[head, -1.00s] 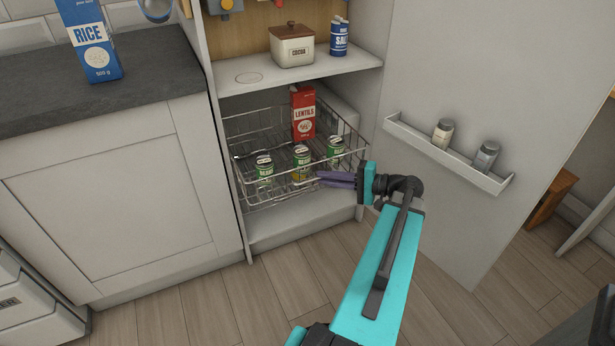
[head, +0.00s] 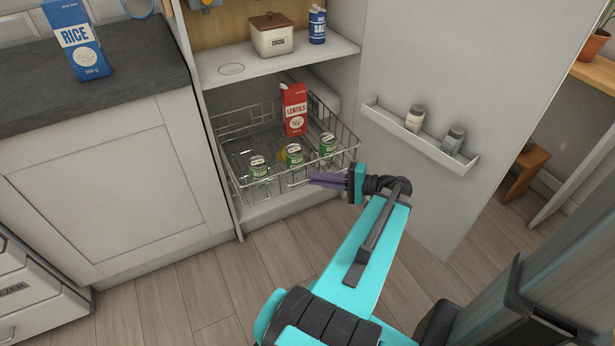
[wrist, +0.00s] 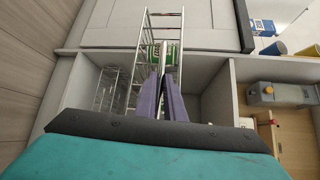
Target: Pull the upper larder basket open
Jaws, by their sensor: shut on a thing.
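The upper larder basket (head: 232,182) is a wire basket in the larder's opening, under a white shelf. It sits partly out past the cabinet front. It holds a red lentils box (head: 294,110) and three green bean cans (head: 293,155). My gripper (head: 312,179) is at the middle of its front, with the purple fingers shut on the front wire. In the wrist view the basket (wrist: 146,45) runs away from my fingers, with green cans showing through the wires. The fingers hide the exact spot of the grip.
The larder door (head: 470,60) stands open at the right, with a rack (head: 420,140) of two jars. Another wire basket (wrist: 107,92) shows lower down in the wrist view. The floor in front is clear.

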